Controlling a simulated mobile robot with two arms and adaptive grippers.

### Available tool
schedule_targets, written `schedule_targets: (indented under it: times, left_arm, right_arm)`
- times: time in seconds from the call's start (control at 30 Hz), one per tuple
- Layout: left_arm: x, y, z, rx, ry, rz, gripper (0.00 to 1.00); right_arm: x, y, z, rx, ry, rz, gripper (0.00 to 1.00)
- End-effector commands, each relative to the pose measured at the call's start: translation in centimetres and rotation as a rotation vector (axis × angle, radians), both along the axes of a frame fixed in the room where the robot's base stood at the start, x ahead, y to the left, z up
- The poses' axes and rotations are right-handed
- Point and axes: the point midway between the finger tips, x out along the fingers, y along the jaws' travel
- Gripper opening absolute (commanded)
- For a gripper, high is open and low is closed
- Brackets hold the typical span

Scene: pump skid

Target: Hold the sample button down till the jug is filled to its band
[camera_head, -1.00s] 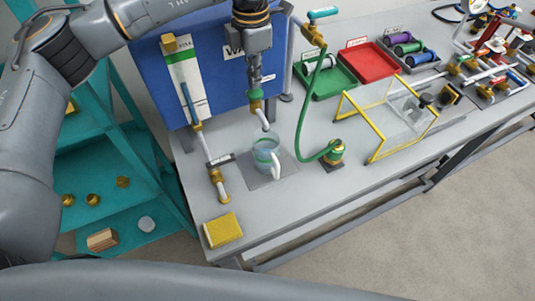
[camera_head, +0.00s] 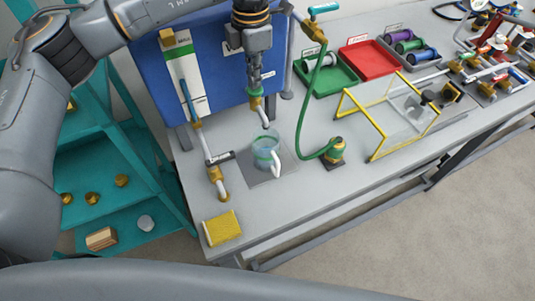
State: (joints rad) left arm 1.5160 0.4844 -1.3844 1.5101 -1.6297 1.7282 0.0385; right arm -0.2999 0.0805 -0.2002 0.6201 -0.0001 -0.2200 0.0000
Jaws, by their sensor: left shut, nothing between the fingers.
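The clear jug (camera_head: 266,146) with a green band and a white handle stands upright on a grey plate (camera_head: 262,178) on the bench. Bluish liquid seems to be in it, but its level against the band is hard to read. The sample spout (camera_head: 264,115) points down over the jug's mouth. A brass and green fitting (camera_head: 256,103) sits at the spout's top. My left gripper (camera_head: 254,88) is shut and empty, pointing down with its tips at this fitting. The button is not clearly visible, and I cannot tell whether the tips touch it. My right gripper is not in view.
A blue panel (camera_head: 225,85) with a sight gauge stands behind. A green hose (camera_head: 303,130) runs to a brass fitting right of the jug. A yellow-framed clear guard (camera_head: 385,115) stands farther right.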

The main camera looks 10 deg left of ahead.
Motion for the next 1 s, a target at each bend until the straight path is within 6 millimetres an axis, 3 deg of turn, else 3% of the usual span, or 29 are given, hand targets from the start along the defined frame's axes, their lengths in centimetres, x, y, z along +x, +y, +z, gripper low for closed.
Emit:
schedule_targets:
  times: [0.5, 1.0]
  left_arm:
    - [0.0, 0.0, -1.7, 0.000, 0.000, 0.000, 0.00]
    - [0.0, 0.0, -1.6, 0.000, 0.001, 0.000, 0.00]
  right_arm:
    - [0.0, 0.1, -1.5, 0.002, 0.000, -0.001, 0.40]
    - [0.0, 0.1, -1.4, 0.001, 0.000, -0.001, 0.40]
